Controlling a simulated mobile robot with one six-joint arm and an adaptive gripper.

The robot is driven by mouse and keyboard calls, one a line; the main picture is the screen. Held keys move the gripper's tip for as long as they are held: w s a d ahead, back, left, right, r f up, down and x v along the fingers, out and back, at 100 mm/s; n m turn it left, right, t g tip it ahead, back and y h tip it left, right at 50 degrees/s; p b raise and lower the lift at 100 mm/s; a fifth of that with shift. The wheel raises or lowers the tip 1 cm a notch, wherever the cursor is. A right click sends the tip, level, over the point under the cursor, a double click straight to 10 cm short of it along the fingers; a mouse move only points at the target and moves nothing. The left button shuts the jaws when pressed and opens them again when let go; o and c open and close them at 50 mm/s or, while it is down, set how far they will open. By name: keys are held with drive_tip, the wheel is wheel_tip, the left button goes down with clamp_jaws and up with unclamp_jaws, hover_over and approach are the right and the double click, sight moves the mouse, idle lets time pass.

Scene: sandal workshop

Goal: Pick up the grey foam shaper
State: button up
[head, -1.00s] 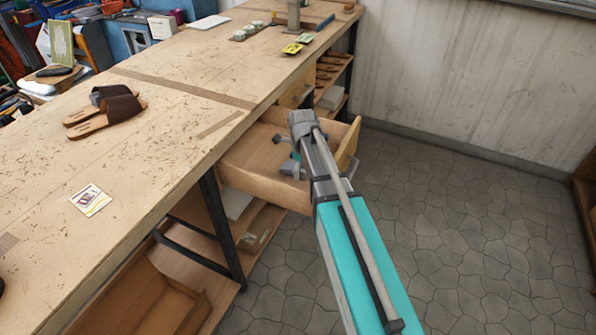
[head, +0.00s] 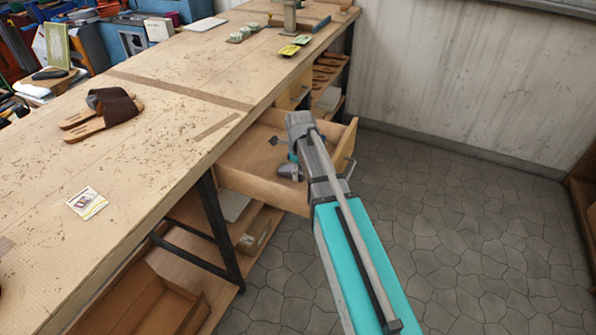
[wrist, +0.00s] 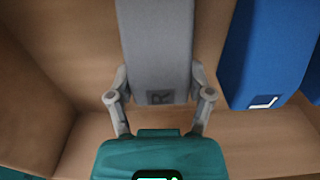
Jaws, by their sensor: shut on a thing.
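The grey foam shaper (wrist: 157,45) is a long grey block marked with a letter R, in the upper middle of the wrist view. My gripper (wrist: 160,82) is shut on it, with one finger against each long side near the marked end. The shaper's far end runs out of the top of the wrist view. In the head view my gripper is inside the open wooden drawer (head: 262,188), and my arm largely hides it there. I cannot make out the shaper in the head view.
A blue block (wrist: 262,50) with a white mark lies close to the right of the shaper. Drawer walls stand close on the left and near sides. The floor to the right is clear.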

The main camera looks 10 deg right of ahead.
drive_tip(key=shift+r, duration=0.15)
wheel_tip(320, 180, up, 10)
drive_tip(key=p, duration=1)
idle(0.6)
wheel_tip(320, 180, up, 18)
drive_tip(key=p, duration=1.8)
drive_tip(key=shift+f, duration=0.2)
drive_tip(key=shift+s, duration=0.1)
